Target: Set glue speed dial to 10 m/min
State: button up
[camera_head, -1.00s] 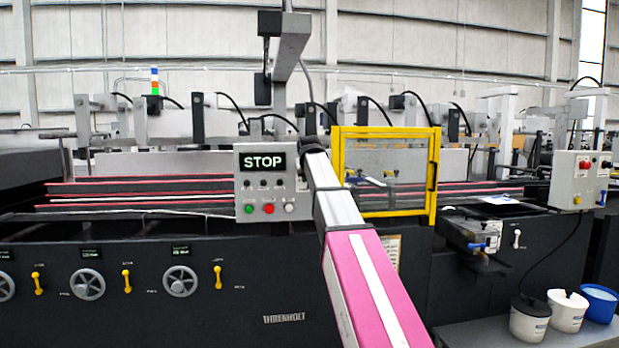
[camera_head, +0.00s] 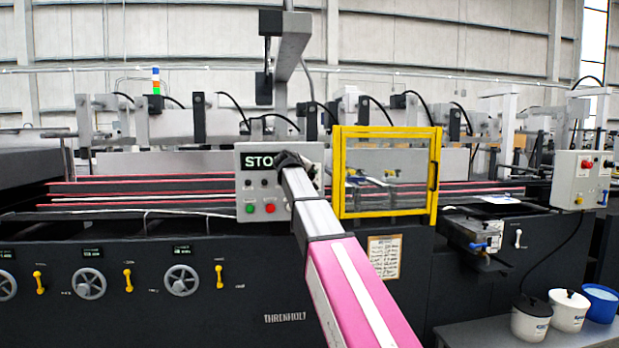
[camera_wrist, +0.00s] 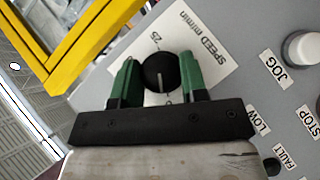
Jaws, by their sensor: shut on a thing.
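The speed dial (camera_wrist: 160,72) is a round black knob with a pale pointer line, on a white plate lettered "SPEED m/min" with a "25" mark. My gripper (camera_wrist: 158,80) has its two green fingers on either side of the knob, shut on it. In the wrist view the pointer line runs toward the gripper's palm; the scale near it is largely hidden. In the head view my arm covers the dial and the right part of the grey control panel (camera_head: 247,185), whose display partly reads "STO".
A yellow-framed guard (camera_head: 388,212) stands just right of the panel and also shows close by in the wrist view (camera_wrist: 62,70). A white JOG button (camera_wrist: 301,48) and LOW, STOP and FAULT labels lie near the fingers. Green (camera_head: 250,209) and red (camera_head: 270,208) buttons sit low on the panel.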

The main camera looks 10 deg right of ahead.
jog(key=shift+f, duration=0.1)
dwell(0.4)
jog(key=o, duration=0.9)
jog(key=v, duration=1.1)
jog(key=shift+f, duration=0.2)
jog(key=shift+f, duration=0.1)
